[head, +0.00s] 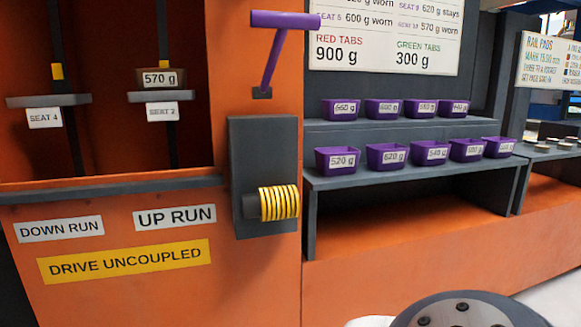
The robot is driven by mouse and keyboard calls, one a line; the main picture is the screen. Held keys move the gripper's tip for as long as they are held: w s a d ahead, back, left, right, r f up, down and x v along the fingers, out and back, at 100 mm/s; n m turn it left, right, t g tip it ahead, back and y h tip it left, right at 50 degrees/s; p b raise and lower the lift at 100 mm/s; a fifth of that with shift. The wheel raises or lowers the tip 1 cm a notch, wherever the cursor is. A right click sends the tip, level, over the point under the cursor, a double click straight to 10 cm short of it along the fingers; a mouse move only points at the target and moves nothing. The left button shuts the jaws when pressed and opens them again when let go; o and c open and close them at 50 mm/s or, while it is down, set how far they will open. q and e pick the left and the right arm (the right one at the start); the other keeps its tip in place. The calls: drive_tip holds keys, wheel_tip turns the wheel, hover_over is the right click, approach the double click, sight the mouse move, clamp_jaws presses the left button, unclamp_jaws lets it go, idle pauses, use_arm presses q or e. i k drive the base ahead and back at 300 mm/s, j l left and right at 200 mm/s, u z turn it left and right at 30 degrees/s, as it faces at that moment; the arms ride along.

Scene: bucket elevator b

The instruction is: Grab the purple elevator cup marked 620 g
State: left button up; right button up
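Purple cups with white weight labels stand in two rows on a grey stepped shelf (345,183) at the right of the head view. In the front row, the second cup from the left (376,160) reads 620 g. To its left is a cup (324,163) reading 520 g. To its right are more cups, one (423,155) with a label too small to read surely. The back row starts with a cup (331,110) that seems to read 660 g; the other back labels are hard to read. Neither gripper is in view.
An orange housing holds a dark shaft with SEAT 4 and SEAT 2 ledges (48,100); a brown 570 g cup (155,78) is on SEAT 2. A purple T-handle (286,20) and a yellow ribbed knob (279,203) stick out left of the shelf. Space below the shelf is empty.

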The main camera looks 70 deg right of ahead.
sight(389, 156)
drive_tip(key=z, duration=2.75)
drive_tip(key=i+l+u, duration=0.1)
drive_tip(key=l, duration=0.2)
drive_tip(key=i+l+u, duration=0.25)
drive_tip(key=l, duration=0.4)
drive_tip(key=i+l+u, duration=0.1)
drive_tip(key=l, duration=0.25)
drive_tip(key=i+l+u, duration=0.1)
drive_tip(key=i+l, duration=0.15)
drive_tip(key=l, duration=0.1)
